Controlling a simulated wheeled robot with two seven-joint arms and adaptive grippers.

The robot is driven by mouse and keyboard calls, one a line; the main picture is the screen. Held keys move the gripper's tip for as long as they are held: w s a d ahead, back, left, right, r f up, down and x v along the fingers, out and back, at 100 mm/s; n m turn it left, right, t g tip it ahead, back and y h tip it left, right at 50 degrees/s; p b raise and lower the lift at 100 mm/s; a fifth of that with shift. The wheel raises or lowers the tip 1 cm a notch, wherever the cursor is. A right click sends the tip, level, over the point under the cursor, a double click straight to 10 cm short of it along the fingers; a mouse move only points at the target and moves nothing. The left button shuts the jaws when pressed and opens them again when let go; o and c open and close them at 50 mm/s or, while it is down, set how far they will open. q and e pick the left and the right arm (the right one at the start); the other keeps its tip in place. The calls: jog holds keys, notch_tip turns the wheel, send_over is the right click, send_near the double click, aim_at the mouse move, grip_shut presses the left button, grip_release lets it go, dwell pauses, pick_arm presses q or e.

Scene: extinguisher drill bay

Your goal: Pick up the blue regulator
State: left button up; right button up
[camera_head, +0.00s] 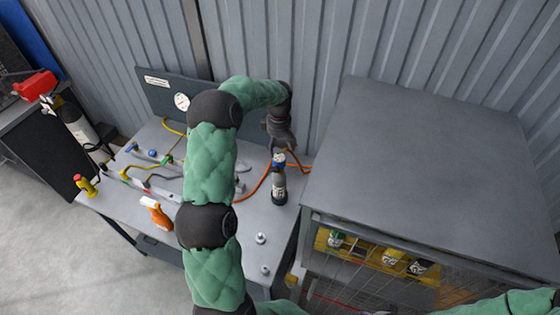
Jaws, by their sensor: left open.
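A small bottle (279,187), dark with a pale label, stands upright near the right end of the grey workbench (232,268). A blue part (279,159), which looks like the blue regulator, sits at the top of this bottle. My left gripper (281,149) is open and points down right above the blue part. Its fingers partly cover that part, and I cannot tell whether they touch it. My left arm crosses the middle of the bench and hides part of it. My right gripper is out of view; only a green sleeve shows at the lower right.
A dark panel with a gauge (182,101) stands at the bench's back. Hoses and small blue fittings (131,147) lie on the left half, near an orange spray bottle (157,213). An orange hose (258,186) runs beside the dark bottle. A grey cabinet (430,170) stands right.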

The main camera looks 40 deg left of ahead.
aim_at(279, 157)
pick_arm(q)
jog(key=shift+s+f, duration=0.15)
jog(key=shift+f, duration=0.2)
notch_tip(279, 157, down, 4)
jog(key=shift+f+p, duration=0.2)
jog(key=shift+p, duration=0.4)
jog(key=c, duration=1.2)
jog(key=shift+c, duration=0.4)
jog(key=shift+r, duration=0.1)
jog(key=shift+r, duration=0.2)
notch_tip(279, 157, up, 2)
jog(key=shift+a+r+b, duration=0.1)
jog(key=shift+r+b, duration=0.1)
jog(key=shift+b, duration=0.35)
jog(key=s+a+r, duration=0.1)
jog(key=s+r, duration=0.2)
jog(key=s, duration=0.1)
jog(key=s+a+r+b, duration=0.1)
jog(key=s+r, duration=0.2)
jog(key=s, duration=0.2)
jog(key=s+a+r+b, duration=0.1)
jog(key=s+a+r, duration=0.1)
jog(key=s+r, duration=0.2)
jog(key=shift+s+r, duration=0.1)
jog(key=shift+s, duration=0.1)
